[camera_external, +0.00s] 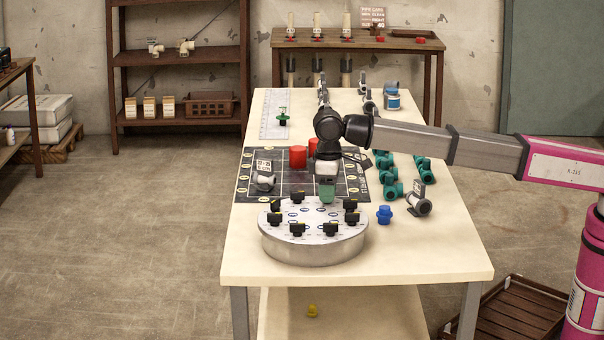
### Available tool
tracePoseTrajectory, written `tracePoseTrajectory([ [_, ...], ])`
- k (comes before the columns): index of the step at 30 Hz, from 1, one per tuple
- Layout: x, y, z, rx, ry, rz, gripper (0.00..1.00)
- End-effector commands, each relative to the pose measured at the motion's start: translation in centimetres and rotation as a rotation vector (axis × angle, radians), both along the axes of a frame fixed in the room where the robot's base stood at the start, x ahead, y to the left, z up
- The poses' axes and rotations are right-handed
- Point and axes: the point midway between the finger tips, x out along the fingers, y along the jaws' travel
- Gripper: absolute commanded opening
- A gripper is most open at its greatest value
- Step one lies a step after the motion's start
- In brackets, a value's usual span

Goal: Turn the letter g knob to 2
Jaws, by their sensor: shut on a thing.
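A round grey metal dial panel (312,248) stands on the near part of the table. Several black knobs with yellow marks, such as this front knob (297,229), ring its white top. Letters and numbers there are too small to read, so I cannot tell which knob is g. My gripper (327,198) points down at the back edge of the panel top, with its green fingertips low at the ring of knobs. It is shut on a knob there, which the fingers hide. I cannot see which way that knob points.
A blue fitting (385,215) and a grey pipe piece (419,204) stand right of the panel. Teal fittings (391,185) lie behind them. A dark grid mat (242,182) with red cylinders (298,157) lies behind the panel. The table's front strip is clear.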

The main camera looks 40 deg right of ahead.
Motion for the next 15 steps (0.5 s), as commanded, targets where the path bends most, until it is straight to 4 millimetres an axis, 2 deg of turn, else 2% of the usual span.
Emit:
tracePoseTrajectory([
  [6,0.04,0.06,0.09,0.001,-0.001,-0.176,0.16],
  [15,0.04,0.06,0.09,0.001,-0.001,-0.334,0.16],
])
